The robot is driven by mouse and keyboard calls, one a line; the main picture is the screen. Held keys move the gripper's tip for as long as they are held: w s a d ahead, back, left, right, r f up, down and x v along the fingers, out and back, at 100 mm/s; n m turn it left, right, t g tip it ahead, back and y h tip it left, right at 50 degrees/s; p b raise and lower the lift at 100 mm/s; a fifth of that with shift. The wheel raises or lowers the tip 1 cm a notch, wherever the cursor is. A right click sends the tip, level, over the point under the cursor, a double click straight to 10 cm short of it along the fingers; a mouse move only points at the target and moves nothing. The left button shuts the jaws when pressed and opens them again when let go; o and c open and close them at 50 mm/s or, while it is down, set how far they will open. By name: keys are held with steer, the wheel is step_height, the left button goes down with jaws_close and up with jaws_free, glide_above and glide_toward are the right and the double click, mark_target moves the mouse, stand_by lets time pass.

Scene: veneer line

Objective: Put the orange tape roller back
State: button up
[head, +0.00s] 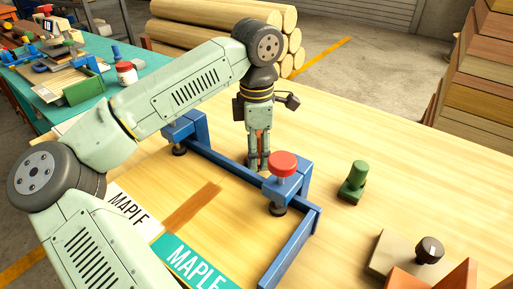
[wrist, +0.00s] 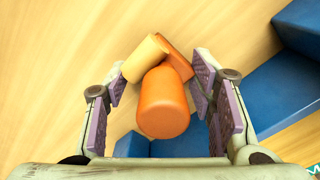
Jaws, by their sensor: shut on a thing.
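The orange tape roller, with a rounded orange handle (wrist: 163,105) and a pale yellow roll (wrist: 143,58), sits between my fingers in the wrist view. My gripper (wrist: 160,78) is shut on it. In the head view my gripper (head: 259,165) points straight down, just behind the blue frame (head: 230,165) on the wooden table. There my fingers mostly hide the roller. I cannot tell whether the roller touches the table top.
A red-knobbed clamp (head: 282,165) on the blue frame stands close to my gripper's right. A green tool (head: 355,182) and a dark-knobbed block (head: 428,249) stand farther right. MAPLE-labelled pieces (head: 195,262) lie in front. The table top (head: 400,150) behind the green tool is clear.

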steer(key=shift+f, duration=0.2)
steer(key=o, duration=1.2)
steer(key=shift+c, duration=0.2)
steer(key=shift+r, duration=0.15)
step_height(320, 180, up, 12)
steer(key=shift+r+b, duration=0.1)
steer(key=shift+b, duration=0.6)
steer(key=shift+a, duration=0.1)
